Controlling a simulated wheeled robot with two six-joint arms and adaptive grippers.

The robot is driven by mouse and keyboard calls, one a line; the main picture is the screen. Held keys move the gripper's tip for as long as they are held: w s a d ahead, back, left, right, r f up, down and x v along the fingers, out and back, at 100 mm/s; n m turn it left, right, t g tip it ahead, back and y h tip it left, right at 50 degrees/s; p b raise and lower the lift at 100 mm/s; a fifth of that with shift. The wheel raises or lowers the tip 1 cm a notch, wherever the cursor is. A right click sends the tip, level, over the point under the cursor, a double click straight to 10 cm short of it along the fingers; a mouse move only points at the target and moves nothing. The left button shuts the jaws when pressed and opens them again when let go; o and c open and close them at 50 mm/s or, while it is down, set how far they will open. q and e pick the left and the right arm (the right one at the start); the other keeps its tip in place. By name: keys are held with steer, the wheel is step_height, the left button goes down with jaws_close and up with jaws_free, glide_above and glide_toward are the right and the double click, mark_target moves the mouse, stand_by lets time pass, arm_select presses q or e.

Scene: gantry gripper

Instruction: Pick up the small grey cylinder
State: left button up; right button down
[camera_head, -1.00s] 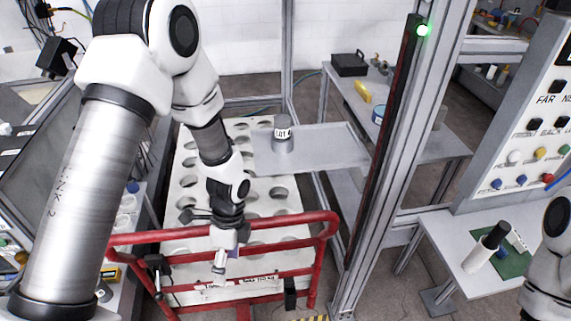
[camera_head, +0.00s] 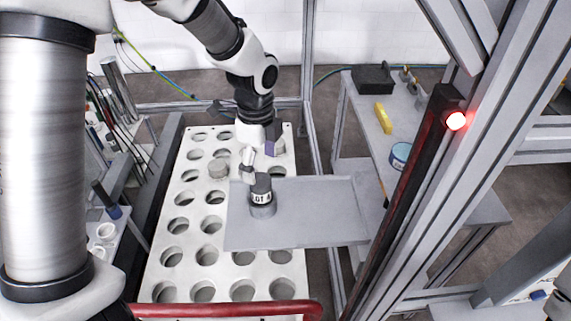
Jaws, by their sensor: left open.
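A small grey cylinder (camera_head: 262,197) with a dark top and a white label stands upright on a flat grey shelf plate (camera_head: 320,220), near its left end. My left gripper (camera_head: 260,160) is open, just behind and above the cylinder in the picture, with a pale finger to the left and a purplish finger to the right. Nothing shows between its fingers. I cannot tell whether the pale finger touches the cylinder's top. My right gripper is out of view.
A red rail (camera_head: 230,309) crosses the front. A frame post with a red lamp (camera_head: 456,121) stands right. A side table holds a yellow block (camera_head: 383,117).

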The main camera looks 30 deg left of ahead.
mark_target(260, 180)
arm_select(q)
steer(key=shift+w+f, duration=0.15)
steer(key=f, duration=0.1)
steer(key=s+f+p, duration=0.1)
steer(key=shift+s+f, duration=0.3)
steer(key=shift+f, duration=0.1)
steer(key=f, duration=0.2)
steer(key=w+f+p, duration=0.1)
steer(key=f, duration=0.1)
steer(key=shift+d+f, duration=0.2)
steer(key=shift+s, duration=0.15)
steer(key=shift+s+r, duration=0.1)
steer(key=c, duration=0.4)
jaws_close()
steer(key=shift+s, duration=0.1)
step_height(260, 180, up, 10)
steer(key=shift+r+b, duration=0.1)
steer(key=shift+b, duration=0.75)
steer(key=shift+w, duration=0.2)
